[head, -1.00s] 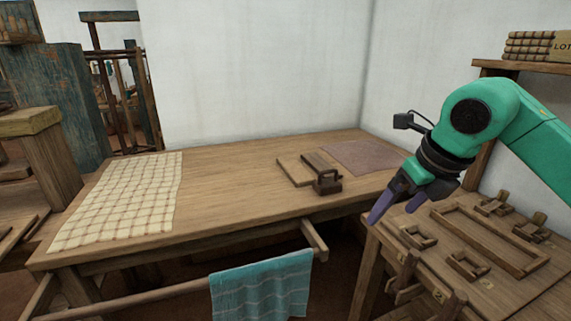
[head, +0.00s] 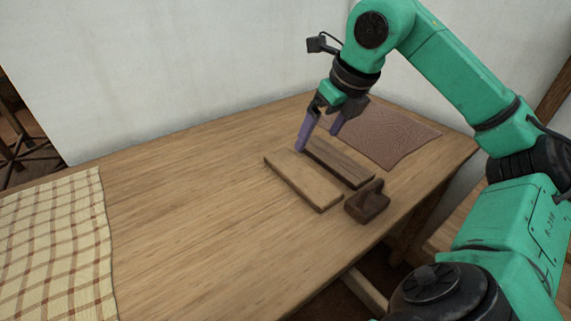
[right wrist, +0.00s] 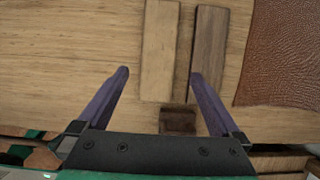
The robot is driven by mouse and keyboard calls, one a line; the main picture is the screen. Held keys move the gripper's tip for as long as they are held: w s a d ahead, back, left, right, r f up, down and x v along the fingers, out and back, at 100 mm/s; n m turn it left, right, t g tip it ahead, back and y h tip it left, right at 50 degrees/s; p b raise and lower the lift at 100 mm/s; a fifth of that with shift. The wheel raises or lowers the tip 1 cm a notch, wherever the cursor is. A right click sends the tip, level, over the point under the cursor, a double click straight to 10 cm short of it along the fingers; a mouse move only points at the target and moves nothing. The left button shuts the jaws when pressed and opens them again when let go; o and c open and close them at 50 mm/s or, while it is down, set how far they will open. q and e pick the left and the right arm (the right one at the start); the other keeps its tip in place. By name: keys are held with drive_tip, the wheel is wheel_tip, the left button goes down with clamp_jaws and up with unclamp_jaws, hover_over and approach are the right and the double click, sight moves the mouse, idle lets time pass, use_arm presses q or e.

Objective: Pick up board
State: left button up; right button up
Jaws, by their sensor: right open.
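Two flat boards lie side by side on the wooden table: a lighter board (head: 303,181) and a darker board (head: 340,163). The right wrist view also shows the lighter board (right wrist: 160,50) and the darker board (right wrist: 208,52). My right gripper (head: 319,140) is open and empty, pointing down near the boards' far ends. In the right wrist view its fingers (right wrist: 160,74) appear on either side of the lighter board's width, with the right finger overlapping the darker board. I cannot tell its exact height above them. My left gripper is not in view.
A dark wooden block with a handle (head: 367,203) stands at the boards' near end. A brown textured sheet (head: 385,138) lies to their right. A checked cloth (head: 60,245) covers the table's left. The table (head: 190,220) between is clear; a white wall stands behind.

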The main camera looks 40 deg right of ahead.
drive_tip(key=b, duration=0.2)
approach(300, 173)
drive_tip(key=b+x, duration=0.1)
drive_tip(key=x, duration=0.7)
drive_tip(key=shift+s+f, duration=0.1)
drive_tip(key=shift+f, duration=0.05)
drive_tip(key=shift+d+f, duration=0.1)
drive_tip(key=shift+f, duration=0.1)
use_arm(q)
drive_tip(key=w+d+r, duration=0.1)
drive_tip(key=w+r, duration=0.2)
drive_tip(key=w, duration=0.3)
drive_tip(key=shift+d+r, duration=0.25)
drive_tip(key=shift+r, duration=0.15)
use_arm(e)
drive_tip(key=shift+r, duration=0.1)
drive_tip(key=shift+c, duration=0.3)
drive_tip(key=c, duration=1.1)
drive_tip(key=shift+c, duration=0.2)
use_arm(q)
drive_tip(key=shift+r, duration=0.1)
use_arm(e)
drive_tip(key=shift+r, duration=0.15)
